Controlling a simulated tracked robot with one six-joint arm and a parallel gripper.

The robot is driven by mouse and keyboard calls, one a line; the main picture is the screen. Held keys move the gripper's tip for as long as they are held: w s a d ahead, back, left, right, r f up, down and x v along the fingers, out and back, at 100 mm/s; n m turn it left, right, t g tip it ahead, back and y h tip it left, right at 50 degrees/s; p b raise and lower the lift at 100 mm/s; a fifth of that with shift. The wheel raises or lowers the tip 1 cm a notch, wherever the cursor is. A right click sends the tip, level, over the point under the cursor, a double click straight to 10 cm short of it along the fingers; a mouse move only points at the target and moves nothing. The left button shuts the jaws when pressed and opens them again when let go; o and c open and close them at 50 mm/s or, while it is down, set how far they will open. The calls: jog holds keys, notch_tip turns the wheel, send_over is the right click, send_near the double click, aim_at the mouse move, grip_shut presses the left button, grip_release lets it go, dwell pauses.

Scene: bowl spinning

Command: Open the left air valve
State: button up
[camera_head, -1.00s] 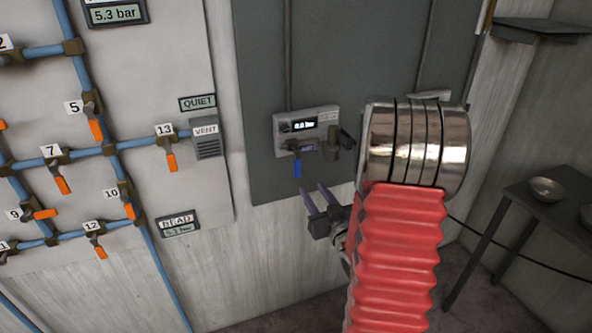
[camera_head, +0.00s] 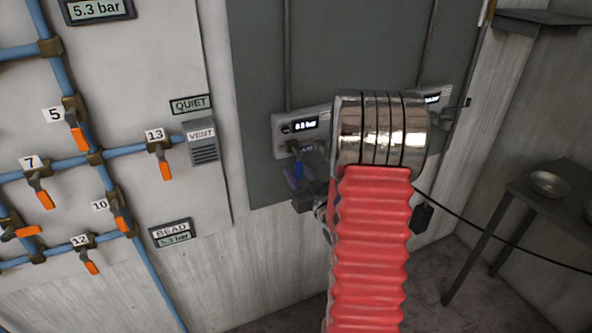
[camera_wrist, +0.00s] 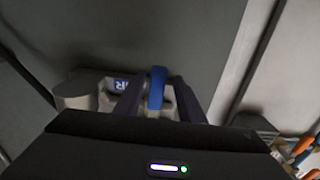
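The left air valve is a grey box (camera_head: 284,128) with a small lit display and a blue lever (camera_head: 298,169) hanging below it, mounted on the dark grey panel. The blue lever also shows in the wrist view (camera_wrist: 157,88), upright in the picture, with the valve body (camera_wrist: 85,90) behind it. My gripper (camera_head: 299,180) is at the lever, below the box. In the wrist view my gripper (camera_wrist: 158,98) has one dark finger on each side of the lever, with gaps visible. The fingers are apart, and my wrist body hides the lower part of that view.
A second valve box (camera_head: 434,97) on the right is mostly hidden behind my arm. Blue pipes with orange levers (camera_head: 166,172) cover the wall at left. A dark table with a metal bowl (camera_head: 549,183) stands at right. A black cable (camera_head: 470,227) runs across the right.

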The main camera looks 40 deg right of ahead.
jog(key=shift+w+d, duration=0.1)
jog(key=shift+w, duration=0.05)
jog(key=shift+d, duration=0.1)
jog(key=shift+c, duration=0.8)
grip_shut()
